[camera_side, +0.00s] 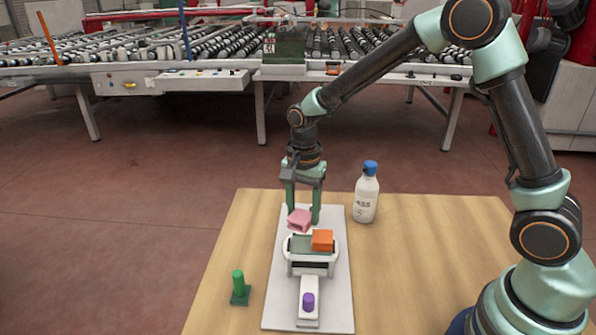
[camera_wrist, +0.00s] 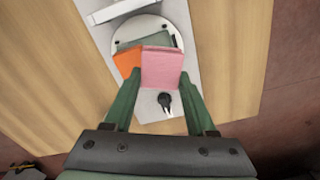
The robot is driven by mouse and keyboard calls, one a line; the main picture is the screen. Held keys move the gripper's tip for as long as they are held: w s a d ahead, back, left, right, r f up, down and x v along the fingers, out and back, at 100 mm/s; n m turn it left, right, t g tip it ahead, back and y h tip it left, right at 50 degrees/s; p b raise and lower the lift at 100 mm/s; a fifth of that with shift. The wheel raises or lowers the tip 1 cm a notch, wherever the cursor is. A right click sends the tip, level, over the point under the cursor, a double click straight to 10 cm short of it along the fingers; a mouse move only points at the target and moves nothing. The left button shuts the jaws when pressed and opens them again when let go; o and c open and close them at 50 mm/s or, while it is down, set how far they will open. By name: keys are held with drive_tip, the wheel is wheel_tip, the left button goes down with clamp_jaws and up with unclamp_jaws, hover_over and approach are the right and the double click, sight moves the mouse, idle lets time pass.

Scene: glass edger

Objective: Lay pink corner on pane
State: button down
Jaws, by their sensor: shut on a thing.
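The pink corner (camera_side: 299,219) is between the fingers of my gripper (camera_side: 303,207), which is shut on it. In the side view it looks tilted and held at the far side of the pane. In the wrist view the pink corner (camera_wrist: 162,67) hides part of the pane, and my gripper (camera_wrist: 158,92) has a finger on each side of it. The dark green glass pane (camera_side: 300,244) lies on a round white holder. An orange corner (camera_side: 322,240) sits at the pane's right side in the side view. I cannot tell whether the pink corner touches the pane.
A white board (camera_side: 340,293) carries the holder (camera_side: 310,268) and a slide with a purple knob (camera_side: 308,302). A green peg (camera_side: 239,285) stands left on the wooden table (camera_side: 390,290). A blue-capped bottle (camera_side: 366,193) stands right of the board.

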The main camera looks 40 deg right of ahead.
drive_tip(key=shift+f, duration=0.8)
drive_tip(key=shift+f, duration=0.6)
drive_tip(key=shift+c, duration=1.1)
unclamp_jaws()
drive_tip(key=shift+r, duration=0.15)
